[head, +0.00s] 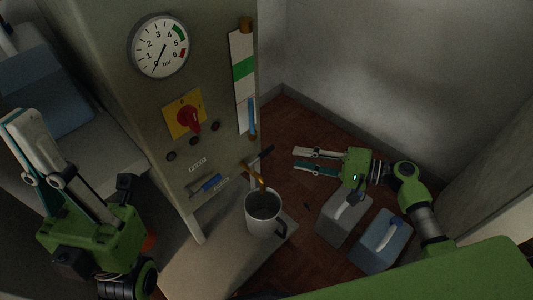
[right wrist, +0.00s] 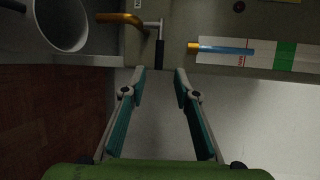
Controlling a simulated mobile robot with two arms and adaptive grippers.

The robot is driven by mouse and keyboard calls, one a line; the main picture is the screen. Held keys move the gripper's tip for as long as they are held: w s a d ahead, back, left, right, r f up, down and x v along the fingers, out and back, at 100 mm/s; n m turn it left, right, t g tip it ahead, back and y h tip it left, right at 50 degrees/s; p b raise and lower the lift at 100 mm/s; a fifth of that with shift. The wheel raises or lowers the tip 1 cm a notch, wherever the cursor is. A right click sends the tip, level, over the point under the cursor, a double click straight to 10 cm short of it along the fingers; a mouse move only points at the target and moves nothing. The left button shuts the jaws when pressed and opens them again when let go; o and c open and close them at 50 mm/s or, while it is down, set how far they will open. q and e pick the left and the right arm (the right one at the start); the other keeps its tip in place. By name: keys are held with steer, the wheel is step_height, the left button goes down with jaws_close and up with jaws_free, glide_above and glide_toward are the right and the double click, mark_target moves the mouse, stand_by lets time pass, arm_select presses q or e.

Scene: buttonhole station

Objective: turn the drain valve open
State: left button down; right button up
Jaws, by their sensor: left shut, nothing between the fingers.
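The drain valve is a brass spout (head: 252,172) with a black lever (head: 265,153), low on the cabinet's edge. In the right wrist view the brass spout (right wrist: 122,18) is at top left and the black lever (right wrist: 159,52) points down between the fingertips. My right gripper (head: 293,157) is open and empty, right of the lever; its fingertips (right wrist: 160,75) are just short of the lever in the wrist view. I cannot tell any touch. A grey mug (head: 263,222) stands below the spout. My left gripper (head: 14,122) is shut and empty at far left.
The cabinet carries a pressure gauge (head: 159,47), a red knob on a yellow plate (head: 184,99), a blue handle (head: 209,186) and a level gauge (head: 243,69). The mug's shelf (head: 190,272) is otherwise mostly clear.

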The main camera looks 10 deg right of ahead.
mark_target(267, 150)
steer(key=b+x, duration=0.2)
steer(key=x, duration=0.9)
steer(key=shift+w+a+f, duration=0.1)
steer(key=shift+w+f, duration=0.05)
jaws_close()
